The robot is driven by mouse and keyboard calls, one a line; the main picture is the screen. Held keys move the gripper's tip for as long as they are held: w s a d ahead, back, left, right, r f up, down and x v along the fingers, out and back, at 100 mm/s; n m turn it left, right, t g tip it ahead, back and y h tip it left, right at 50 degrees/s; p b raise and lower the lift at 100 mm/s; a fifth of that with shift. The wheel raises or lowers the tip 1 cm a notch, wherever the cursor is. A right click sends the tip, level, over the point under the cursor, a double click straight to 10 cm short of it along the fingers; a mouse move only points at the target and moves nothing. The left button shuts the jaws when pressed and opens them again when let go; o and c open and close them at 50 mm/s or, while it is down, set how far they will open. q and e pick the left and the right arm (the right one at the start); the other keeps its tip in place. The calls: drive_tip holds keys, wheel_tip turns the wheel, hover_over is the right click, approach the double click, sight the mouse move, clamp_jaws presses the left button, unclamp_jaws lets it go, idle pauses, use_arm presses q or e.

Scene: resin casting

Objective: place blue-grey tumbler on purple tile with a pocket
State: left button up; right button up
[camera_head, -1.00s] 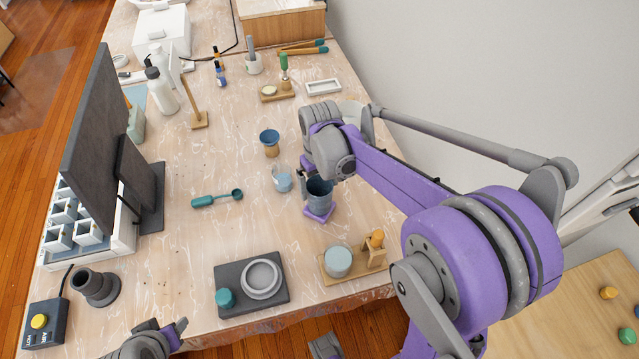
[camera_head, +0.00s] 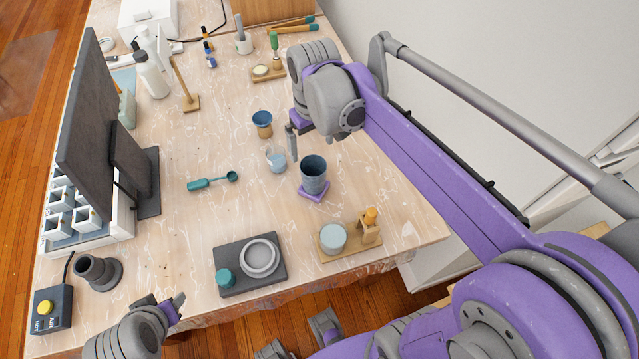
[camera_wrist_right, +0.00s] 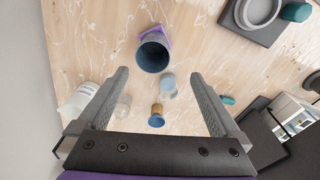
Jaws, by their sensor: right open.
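The blue-grey tumbler (camera_head: 314,178) stands upright on the purple tile (camera_head: 314,196), which shows only as a rim around the tumbler's base; the pocket is hidden. In the right wrist view the tumbler (camera_wrist_right: 153,56) appears beyond the fingertips, with part of the purple tile (camera_wrist_right: 150,31) behind it. My right gripper (camera_head: 291,140) is open and empty, apart from the tumbler, up and to its left in the head view. Its two spread fingers show in the right wrist view (camera_wrist_right: 158,74). My left gripper (camera_head: 174,306) is near the table's front edge; its jaw gap is unclear.
A clear cup with blue liquid (camera_head: 276,161) and a blue-topped tan cup (camera_head: 262,127) stand close to the tumbler. A dark tray (camera_head: 235,286) and a wooden stand (camera_head: 343,254) are nearer the front. A teal scoop (camera_head: 212,183) lies left, with clear table around it.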

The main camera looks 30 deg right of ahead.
drive_tip(key=s+a+f+t, duration=0.4)
drive_tip(key=s+f, duration=0.4)
drive_tip(key=s, duration=0.5)
drive_tip(key=shift+s+a+f, duration=0.25)
drive_tip(key=shift+s+a, duration=0.05)
drive_tip(key=shift+a, duration=0.4)
drive_tip(key=shift+w+r+t+p, duration=0.3)
drive_tip(key=shift+r+p, duration=0.3)
drive_tip(key=shift+r, duration=0.2)
drive_tip(key=shift+s, duration=0.1)
